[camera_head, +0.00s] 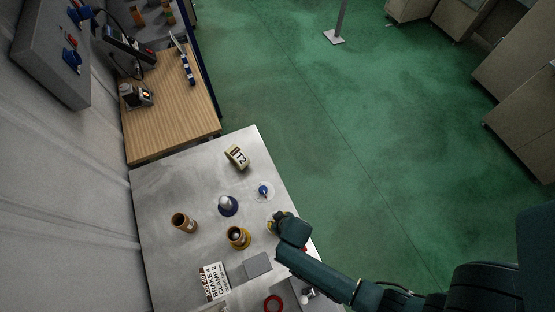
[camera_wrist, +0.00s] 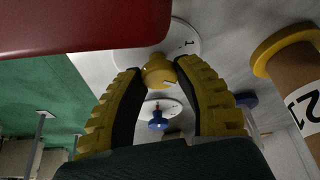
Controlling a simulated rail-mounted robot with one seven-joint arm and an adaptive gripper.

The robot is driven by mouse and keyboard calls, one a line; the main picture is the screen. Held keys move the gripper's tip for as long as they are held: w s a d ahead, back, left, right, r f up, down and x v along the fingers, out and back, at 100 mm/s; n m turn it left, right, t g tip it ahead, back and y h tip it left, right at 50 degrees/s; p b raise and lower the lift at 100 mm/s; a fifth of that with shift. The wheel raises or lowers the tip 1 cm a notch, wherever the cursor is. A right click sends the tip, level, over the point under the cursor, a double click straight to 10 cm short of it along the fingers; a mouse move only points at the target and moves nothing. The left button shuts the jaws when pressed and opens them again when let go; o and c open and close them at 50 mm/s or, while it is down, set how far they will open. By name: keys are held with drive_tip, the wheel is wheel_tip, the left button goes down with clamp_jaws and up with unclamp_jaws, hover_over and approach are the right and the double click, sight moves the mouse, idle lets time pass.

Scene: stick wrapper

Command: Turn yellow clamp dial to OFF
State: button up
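The yellow clamp dial (camera_wrist: 158,72) sits on a white round plate (camera_wrist: 186,42) marked with a 1 in the wrist view. My gripper (camera_wrist: 160,70) has its two yellow-and-black fingers on either side of the dial, and the fingertips appear to touch it. In the head view my gripper (camera_head: 276,222) is over the right edge of the metal table and largely hides the dial. The dial's pointer and most of the plate's markings are hidden, so its setting cannot be read.
A blue dial (camera_head: 263,190) sits farther back on the metal table (camera_head: 160,200). A blue-based part (camera_head: 228,206), a yellow-rimmed cylinder (camera_head: 238,237), a brown cylinder (camera_head: 184,222) and a T2 block (camera_head: 237,156) stand nearby. A red surface (camera_wrist: 80,25) fills the wrist view's upper left.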

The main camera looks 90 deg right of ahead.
clamp_jaws()
drive_tip(key=shift+s, duration=0.1)
drive_tip(key=n+t+y+p, duration=0.1)
drive_tip(key=n+p, duration=0.1)
drive_tip(key=n, duration=0.1)
drive_tip(key=shift+n, duration=0.4)
drive_tip(key=n+y, duration=0.1)
drive_tip(key=n, duration=0.1)
drive_tip(key=shift+n, duration=0.4)
drive_tip(key=n, duration=0.1)
drive_tip(key=n+y, duration=0.1)
drive_tip(key=n, duration=0.1)
drive_tip(key=shift+d+f+n+t+y+b, duration=0.1)
drive_tip(key=shift+f+n+t+y+b, duration=0.05)
drive_tip(key=shift+n+t+y+b, duration=0.2)
drive_tip(key=n+y+b, duration=0.1)
drive_tip(key=n, duration=0.2)
drive_tip(key=shift+n, duration=0.35)
drive_tip(key=n+g+y+b, duration=0.1)
drive_tip(key=n, duration=0.2)
drive_tip(key=shift+f+n+y+b, duration=0.1)
drive_tip(key=shift+n+y+b, duration=0.15)
drive_tip(key=shift+n+b, duration=0.1)
drive_tip(key=n+g+b, duration=0.1)
drive_tip(key=n, duration=0.2)
drive_tip(key=n+g+y+b, duration=0.1)
drive_tip(key=n, duration=0.2)
drive_tip(key=shift+y, duration=0.3)
